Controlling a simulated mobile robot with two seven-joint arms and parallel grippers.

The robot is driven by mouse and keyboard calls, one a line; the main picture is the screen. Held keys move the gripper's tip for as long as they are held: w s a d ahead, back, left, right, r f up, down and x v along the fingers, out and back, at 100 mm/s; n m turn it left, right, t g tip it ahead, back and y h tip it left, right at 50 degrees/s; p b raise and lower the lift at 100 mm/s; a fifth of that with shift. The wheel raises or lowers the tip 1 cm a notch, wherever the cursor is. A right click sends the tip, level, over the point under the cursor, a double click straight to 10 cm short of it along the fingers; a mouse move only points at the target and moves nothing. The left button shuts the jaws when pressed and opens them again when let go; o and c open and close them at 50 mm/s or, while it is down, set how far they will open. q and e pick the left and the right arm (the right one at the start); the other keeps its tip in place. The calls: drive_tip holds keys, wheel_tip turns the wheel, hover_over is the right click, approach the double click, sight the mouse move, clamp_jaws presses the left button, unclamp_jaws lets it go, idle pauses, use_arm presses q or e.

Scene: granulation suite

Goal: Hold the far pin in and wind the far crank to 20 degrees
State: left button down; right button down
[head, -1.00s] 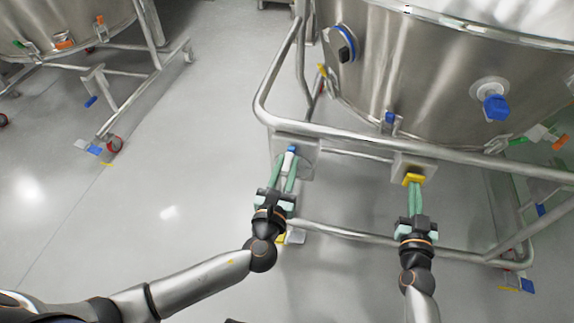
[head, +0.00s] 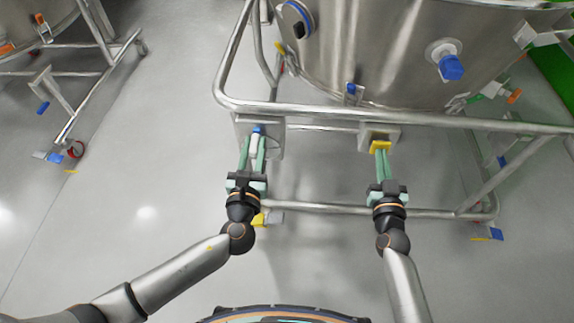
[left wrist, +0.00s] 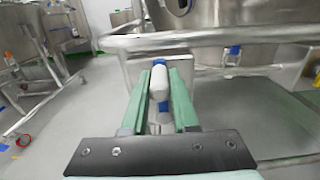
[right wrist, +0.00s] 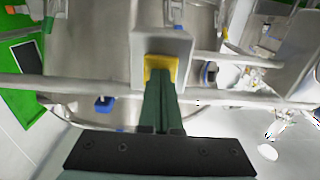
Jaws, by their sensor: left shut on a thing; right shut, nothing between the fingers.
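The crank's white handle (head: 254,146) with blue parts stands in front of a steel box (head: 273,143) on the frame's lower left. My left gripper (head: 253,150) is shut on this handle; the left wrist view shows the handle (left wrist: 160,84) between the green fingers. The crank's angle cannot be read. The yellow pin (head: 380,146) sits on a second steel box (head: 394,133) to the right. My right gripper (head: 381,155) is shut and empty, its fingertips against the yellow pin; the right wrist view shows the pin's yellow edges (right wrist: 174,63) around the fingertips.
A large steel vessel (head: 385,45) stands above the boxes, with a tubular rail (head: 330,112) in front of it. A lower tube (head: 320,208) crosses beneath my grippers. Another wheeled frame (head: 85,95) stands at the left. The floor between is clear.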

use_arm(q)
drive_tip(key=shift+w+d, duration=0.1)
drive_tip(key=shift+d, duration=0.8)
use_arm(e)
drive_tip(key=shift+w+r, duration=0.1)
drive_tip(key=shift+r, duration=0.1)
use_arm(q)
drive_tip(key=shift+d+f, duration=0.25)
drive_tip(key=shift+d, duration=0.05)
use_arm(e)
drive_tip(key=shift+f, duration=0.1)
idle(0.4)
use_arm(q)
drive_tip(key=shift+d+f, duration=0.3)
drive_tip(key=shift+d, duration=0.45)
use_arm(e)
drive_tip(key=shift+f, duration=0.1)
idle(0.6)
use_arm(q)
drive_tip(key=shift+d+f, duration=0.35)
drive_tip(key=shift+d, duration=0.4)
idle(0.9)
drive_tip(key=shift+d+f, duration=0.6)
drive_tip(key=shift+d, duration=0.1)
idle(0.5)
idle(0.9)
drive_tip(key=shift+a, duration=0.1)
use_arm(e)
drive_tip(key=s, duration=0.8)
idle(0.3)
